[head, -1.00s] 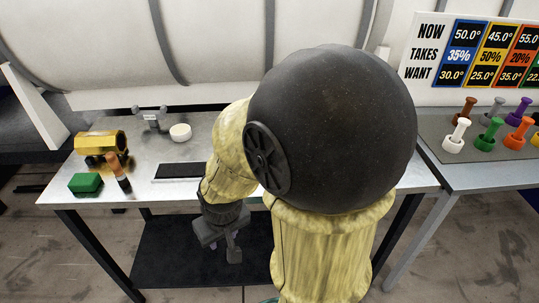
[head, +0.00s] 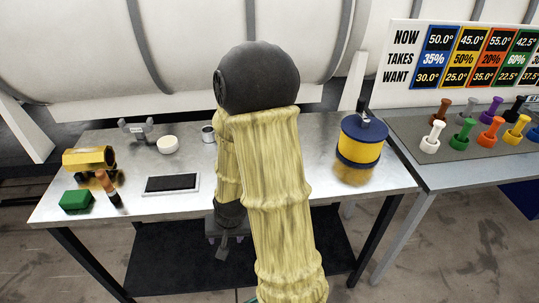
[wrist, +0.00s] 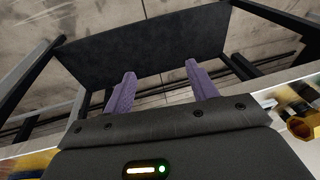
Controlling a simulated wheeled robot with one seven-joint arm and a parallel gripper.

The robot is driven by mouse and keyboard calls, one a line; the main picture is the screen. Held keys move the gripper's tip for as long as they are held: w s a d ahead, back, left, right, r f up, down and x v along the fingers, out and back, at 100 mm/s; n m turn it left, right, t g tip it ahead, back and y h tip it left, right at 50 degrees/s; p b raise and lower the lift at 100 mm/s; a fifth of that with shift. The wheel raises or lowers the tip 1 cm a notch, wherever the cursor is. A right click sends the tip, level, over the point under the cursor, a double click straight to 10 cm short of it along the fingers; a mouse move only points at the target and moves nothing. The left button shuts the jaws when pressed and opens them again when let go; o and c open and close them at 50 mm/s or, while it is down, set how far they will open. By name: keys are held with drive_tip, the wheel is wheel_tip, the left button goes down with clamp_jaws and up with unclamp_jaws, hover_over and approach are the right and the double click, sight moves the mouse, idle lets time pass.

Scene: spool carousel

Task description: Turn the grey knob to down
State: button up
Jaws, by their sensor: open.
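I cannot make out a grey knob for certain in either view. A small grey fixture with two upright prongs (head: 140,131) stands at the back left of the metal table (head: 308,180). My gripper (head: 222,248) hangs low, apparently at the table's front edge, partly hidden behind my own arm in the head view. In the wrist view my gripper (wrist: 160,70) has its two purple fingers apart, with nothing between them. It points down towards the dark floor panel under the table.
A white disc (head: 168,145), a grey can (head: 208,133) and a black pad (head: 172,183) are on the table. A brass piece (head: 88,157) and a green block (head: 76,200) lie left. A yellow-blue drum (head: 361,145) stands right. Coloured pegs (head: 491,132) fill the right-hand table.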

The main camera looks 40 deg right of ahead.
drive_tip(key=w+d+f+m+t+y+p, duration=0.2)
drive_tip(key=d+f+m+t+p, duration=0.15)
drive_tip(key=m+p, duration=0.65)
drive_tip(key=d+r+m+t+h+p, duration=0.2)
drive_tip(key=d+m, duration=0.6)
drive_tip(key=m, duration=0.4)
drive_tip(key=d+r+m+t+h+p, duration=0.3)
drive_tip(key=d+r+m+h+p, duration=0.2)
drive_tip(key=m, duration=0.8)
wheel_tip(320, 180, up, 4)
drive_tip(key=d+h, duration=0.2)
drive_tip(key=shift+s+d+r+m+h, duration=0.25)
drive_tip(key=shift+s+d+m+h, duration=0.05)
drive_tip(key=shift+s+d, duration=0.05)
drive_tip(key=p+x, duration=0.5)
drive_tip(key=x, duration=1.2)
drive_tip(key=shift+w, duration=0.3)
